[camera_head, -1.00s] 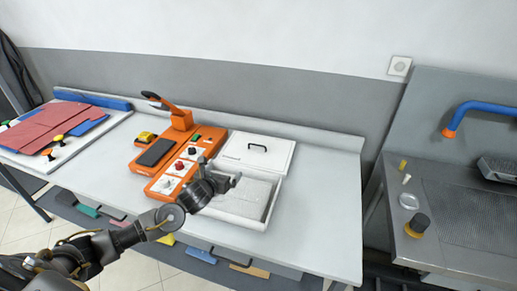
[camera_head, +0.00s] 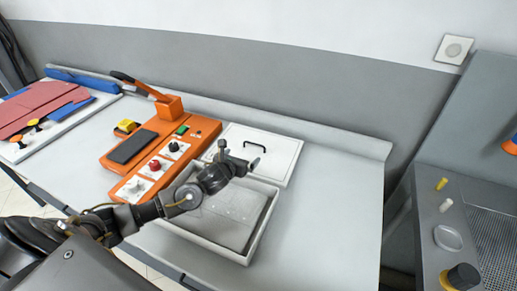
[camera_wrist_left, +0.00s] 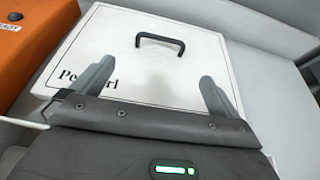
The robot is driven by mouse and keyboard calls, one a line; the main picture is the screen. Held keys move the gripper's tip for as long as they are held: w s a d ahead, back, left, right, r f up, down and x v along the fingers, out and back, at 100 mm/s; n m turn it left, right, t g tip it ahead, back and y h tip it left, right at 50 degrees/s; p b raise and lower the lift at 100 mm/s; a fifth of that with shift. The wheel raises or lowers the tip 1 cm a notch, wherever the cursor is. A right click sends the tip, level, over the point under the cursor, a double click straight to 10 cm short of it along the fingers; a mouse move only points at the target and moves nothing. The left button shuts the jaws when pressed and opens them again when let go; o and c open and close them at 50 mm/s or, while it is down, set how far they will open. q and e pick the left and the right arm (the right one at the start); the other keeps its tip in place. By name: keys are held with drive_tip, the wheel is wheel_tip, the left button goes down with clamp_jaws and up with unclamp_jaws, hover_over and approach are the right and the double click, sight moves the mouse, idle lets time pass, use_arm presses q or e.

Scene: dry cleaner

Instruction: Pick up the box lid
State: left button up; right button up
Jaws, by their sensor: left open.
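The box lid (camera_head: 278,152) is a flat white square with a black arched handle (camera_head: 255,146), lying on the table behind the open box (camera_head: 258,238). In the left wrist view the lid (camera_wrist_left: 200,62) lies ahead with dark lettering and its handle (camera_wrist_left: 160,39) near the far edge. My left gripper (camera_head: 238,155) is open and empty, above the box's far side and the lid's near edge. Its fingers (camera_wrist_left: 158,70) are spread wider than the handle, which lies beyond the fingertips, apart from them. My right gripper is not in view.
An orange press machine (camera_head: 170,135) with knobs and a raised lever stands left of the lid. Red and blue folded cloths (camera_head: 40,108) lie farther left. The white table (camera_head: 325,215) is clear to the right. A grey metal station (camera_head: 440,215) stands beyond.

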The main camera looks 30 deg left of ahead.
sight(252, 153)
use_arm(q)
drive_tip(key=x, duration=0.2)
drive_tip(key=shift+w+p, duration=0.35)
drive_tip(key=shift+p, duration=0.05)
drive_tip(key=x, duration=0.2)
drive_tip(key=shift+w+a+f, duration=0.1)
drive_tip(key=shift+w+f, duration=0.1)
drive_tip(key=shift+w, duration=0.1)
drive_tip(key=shift+w+p, duration=0.25)
drive_tip(key=shift+p, duration=0.15)
drive_tip(key=p+x, duration=0.1)
drive_tip(key=x, duration=0.2)
drive_tip(key=shift+w+r, duration=0.1)
drive_tip(key=shift+w, duration=0.1)
drive_tip(key=shift+w+f, duration=0.3)
drive_tip(key=shift+w, duration=0.3)
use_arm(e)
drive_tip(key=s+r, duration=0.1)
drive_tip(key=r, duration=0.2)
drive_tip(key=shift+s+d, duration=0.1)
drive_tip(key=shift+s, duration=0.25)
